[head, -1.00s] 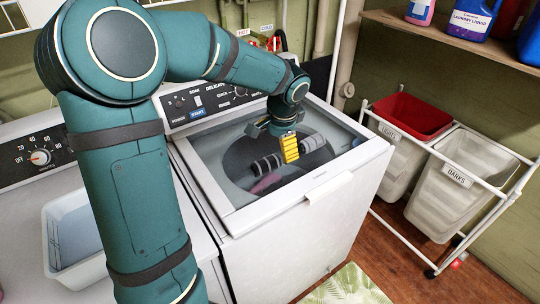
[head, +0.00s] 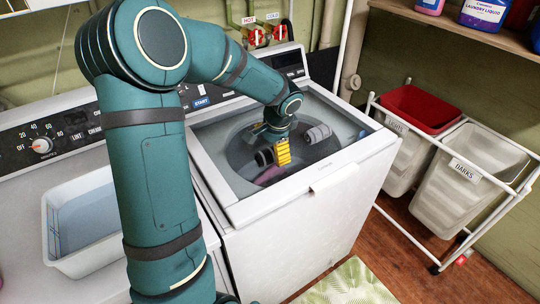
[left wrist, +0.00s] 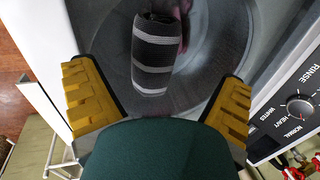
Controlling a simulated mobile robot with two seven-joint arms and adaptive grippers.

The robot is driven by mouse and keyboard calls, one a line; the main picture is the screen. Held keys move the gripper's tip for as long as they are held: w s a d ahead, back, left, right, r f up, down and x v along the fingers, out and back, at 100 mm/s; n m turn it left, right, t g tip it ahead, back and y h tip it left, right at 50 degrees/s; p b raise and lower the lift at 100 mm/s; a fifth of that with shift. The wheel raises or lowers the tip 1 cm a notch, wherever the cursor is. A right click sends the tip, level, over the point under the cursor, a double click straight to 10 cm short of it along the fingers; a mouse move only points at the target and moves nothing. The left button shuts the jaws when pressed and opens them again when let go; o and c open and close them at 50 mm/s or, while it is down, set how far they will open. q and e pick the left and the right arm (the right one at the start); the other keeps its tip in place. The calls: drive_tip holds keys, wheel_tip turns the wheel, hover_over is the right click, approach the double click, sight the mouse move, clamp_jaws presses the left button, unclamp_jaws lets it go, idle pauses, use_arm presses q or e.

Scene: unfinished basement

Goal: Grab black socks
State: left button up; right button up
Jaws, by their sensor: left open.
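The black socks (head: 264,157), a dark roll with light stripes, lie inside the washer tub, left of my left gripper (head: 283,152). In the left wrist view, a dark striped sock roll (left wrist: 156,55), which appears to be the same one, lies beyond and between the yellow fingertips. My left gripper is open and empty, its fingers wide apart and pointing down into the tub. A lighter grey striped sock roll (head: 318,133) lies farther right in the tub. My right gripper is not in view.
The white washer (head: 285,240) has a raised rim around the tub. A pink cloth (head: 269,175) lies beside the black socks. A white basin (head: 75,258) stands on the left machine. A cart with a red-lined bin (head: 420,108) and a darks bin (head: 466,185) stands right.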

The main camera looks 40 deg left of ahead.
sight(271, 149)
use_arm(q)
drive_tip(key=x, duration=0.4)
drive_tip(key=shift+d+b, duration=0.2)
drive_tip(key=shift+b, duration=0.15)
drive_tip(key=shift+c, duration=0.3)
drive_tip(key=c, duration=1.2)
